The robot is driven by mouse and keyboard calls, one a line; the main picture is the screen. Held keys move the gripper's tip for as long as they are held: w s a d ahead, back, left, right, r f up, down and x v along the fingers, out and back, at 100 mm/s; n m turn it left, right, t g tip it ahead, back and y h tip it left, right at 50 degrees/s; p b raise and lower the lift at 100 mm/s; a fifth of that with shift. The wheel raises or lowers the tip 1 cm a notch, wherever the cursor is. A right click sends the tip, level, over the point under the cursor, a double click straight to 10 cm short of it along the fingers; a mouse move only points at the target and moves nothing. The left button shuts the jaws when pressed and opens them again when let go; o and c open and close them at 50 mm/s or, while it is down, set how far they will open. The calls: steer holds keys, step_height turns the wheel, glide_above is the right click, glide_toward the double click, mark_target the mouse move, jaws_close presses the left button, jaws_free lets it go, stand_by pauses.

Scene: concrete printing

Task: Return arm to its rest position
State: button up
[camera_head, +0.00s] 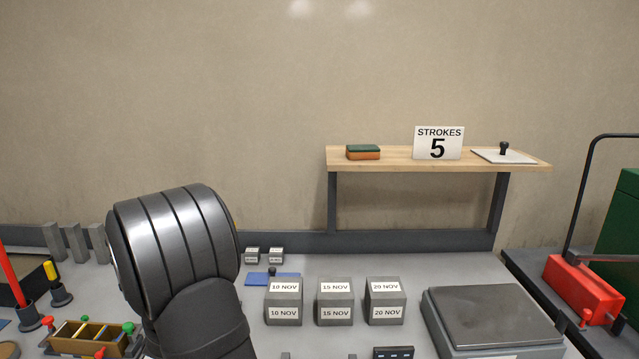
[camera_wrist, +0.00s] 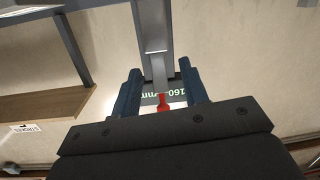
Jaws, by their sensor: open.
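My gripper (camera_wrist: 159,68) shows in the wrist view with its two dark blue fingers apart. No held object shows between them. A grey upright bar, a small red piece (camera_wrist: 163,102) and a panel marked "160 mm" appear between or behind the fingers; I cannot tell how far off they are. In the head view my dark grey arm rises at the lower left over the table, and my gripper is out of that picture. The wrist view is turned over, with the wooden shelf (camera_wrist: 40,104) and its strokes sign (camera_wrist: 22,128) at the left.
Three concrete cubes (camera_head: 334,302) with date labels stand on the grey table. The wall shelf (camera_head: 390,160) holds a sponge, a "STROKES 5" sign and a white plate. Small tools crowd the left.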

steer(key=shift+f+t, duration=0.6)
steer(key=shift+t, duration=0.1)
steer(key=shift+r, duration=0.15)
step_height(320, 180, up, 9)
steer(key=w+g, duration=0.2)
steer(key=g, duration=0.1)
stand_by(0.6)
